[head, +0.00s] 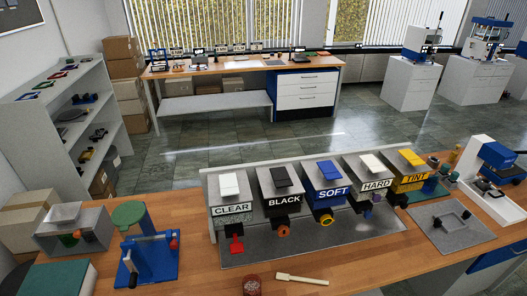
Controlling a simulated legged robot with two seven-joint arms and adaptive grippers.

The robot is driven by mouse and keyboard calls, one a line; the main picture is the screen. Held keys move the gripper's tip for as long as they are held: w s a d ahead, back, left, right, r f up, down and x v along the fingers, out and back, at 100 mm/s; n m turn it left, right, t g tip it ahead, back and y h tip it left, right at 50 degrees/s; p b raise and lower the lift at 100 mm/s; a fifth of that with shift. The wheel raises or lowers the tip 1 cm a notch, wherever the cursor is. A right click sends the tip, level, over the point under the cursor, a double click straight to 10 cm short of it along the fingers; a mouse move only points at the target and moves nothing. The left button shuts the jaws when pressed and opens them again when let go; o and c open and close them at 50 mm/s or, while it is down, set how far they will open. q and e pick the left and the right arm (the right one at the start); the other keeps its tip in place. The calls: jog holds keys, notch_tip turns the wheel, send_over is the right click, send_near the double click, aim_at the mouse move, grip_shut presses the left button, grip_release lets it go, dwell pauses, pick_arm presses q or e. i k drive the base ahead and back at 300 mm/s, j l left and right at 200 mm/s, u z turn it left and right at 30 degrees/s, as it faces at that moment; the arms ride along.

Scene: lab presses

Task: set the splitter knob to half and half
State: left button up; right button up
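I cannot tell for certain which part is the splitter knob. A grey box (88,236) with a pale block on top stands at the left of the wooden bench, with a green round part (69,240) and a small orange part at its front. A row of dispensers labelled CLEAR (232,210), BLACK (284,203), SOFT (332,191), HARD (376,184) and TINT (413,178) stands at the middle, each with a fitting below its label. Any knob setting is too small to read. Neither of my grippers shows.
A blue stand (152,262) with a green disc sits left of the dispensers. A red jar (252,285) and a pale spatula (302,279) lie at the front edge. A grey plate (450,226) and a blue-white press (497,158) are at right. Bare wood shows left of the dispensers.

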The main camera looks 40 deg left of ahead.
aim_at(77, 235)
jog(key=u, duration=2.9)
